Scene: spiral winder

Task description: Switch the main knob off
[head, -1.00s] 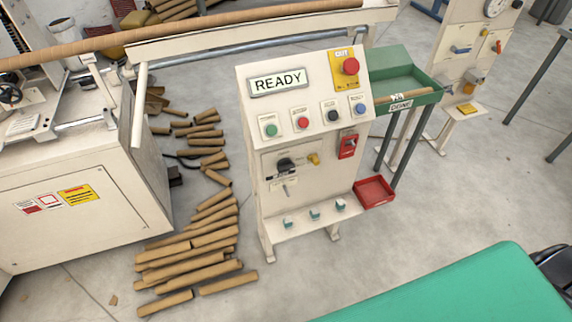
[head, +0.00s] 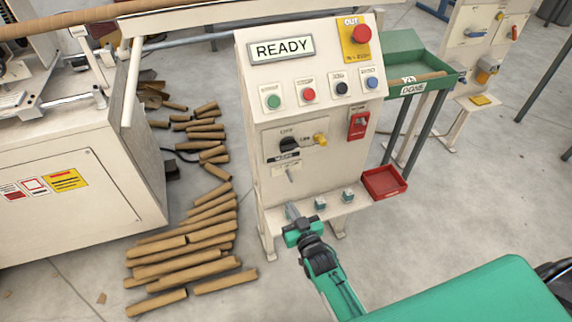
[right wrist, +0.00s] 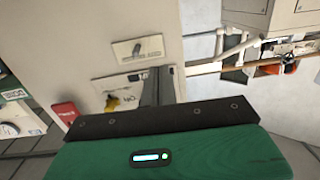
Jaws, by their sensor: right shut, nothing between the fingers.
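The main knob (head: 289,144) is a black rotary knob on the front of the cream control panel (head: 262,185), with an OFF label above it. A small yellow part (head: 320,139) sits to its right; it also shows in the right wrist view (right wrist: 112,101). My right gripper (head: 291,210) is shut and empty, below the knob near the panel's lower shelf and apart from the knob in the head view. In the right wrist view its shut fingers (right wrist: 156,86) cover part of the knob plate, so the knob is mostly hidden. My left gripper is not in view.
The display (head: 282,49) reads READY. Several buttons sit below it, with a red emergency button (head: 361,34) at upper right. A small lever (head: 290,174) is below the knob. A red tray (head: 385,182) is at the right. Cardboard tubes (head: 190,268) lie on the floor left.

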